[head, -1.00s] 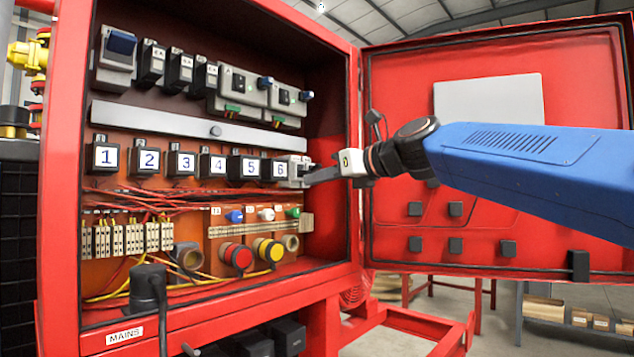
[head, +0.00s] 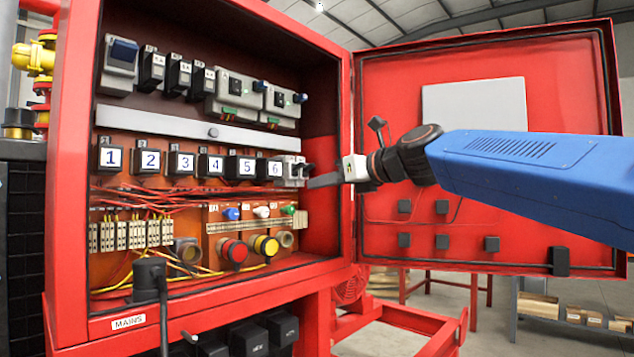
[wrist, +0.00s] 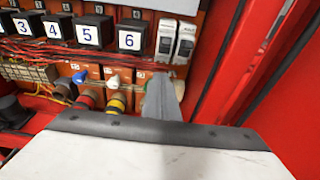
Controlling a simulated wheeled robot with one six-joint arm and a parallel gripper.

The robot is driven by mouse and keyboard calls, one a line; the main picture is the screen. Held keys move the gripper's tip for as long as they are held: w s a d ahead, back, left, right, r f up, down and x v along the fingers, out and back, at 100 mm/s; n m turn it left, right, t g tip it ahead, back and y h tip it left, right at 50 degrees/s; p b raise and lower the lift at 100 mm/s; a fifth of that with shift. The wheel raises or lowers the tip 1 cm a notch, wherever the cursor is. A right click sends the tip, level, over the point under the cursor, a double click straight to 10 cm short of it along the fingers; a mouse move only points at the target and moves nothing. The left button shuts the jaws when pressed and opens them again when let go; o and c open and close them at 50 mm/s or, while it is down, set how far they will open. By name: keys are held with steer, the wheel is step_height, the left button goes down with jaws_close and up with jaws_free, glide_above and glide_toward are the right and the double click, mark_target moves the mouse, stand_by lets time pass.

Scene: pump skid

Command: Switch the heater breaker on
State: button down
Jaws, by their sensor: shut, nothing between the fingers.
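Two narrow pale breakers (head: 291,171) sit side by side at the right end of the numbered relay row, right of relay 6. They also show in the wrist view (wrist: 165,37), with small labels I cannot read, so I cannot tell which is the heater breaker. A dark lever part shows at their right side in the head view. My gripper (head: 311,183) is shut and empty, just below and right of the breakers. In the wrist view, the grey fingers (wrist: 162,98) are together below the breakers, apart from them in the picture.
The red cabinet door (head: 480,190) stands open at the right, behind my arm. The cabinet's right wall is close to the breakers. Red wires run under the relays.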

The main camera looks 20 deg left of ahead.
steer(key=d+r, duration=0.1)
steer(key=s+d+r, duration=0.1)
steer(key=d+r, duration=0.1)
steer(key=s+d+r, duration=0.1)
steer(key=d+r, duration=0.1)
steer(key=shift+s+d+r, duration=0.1)
steer(key=shift+d+r, duration=0.15)
stand_by(0.4)
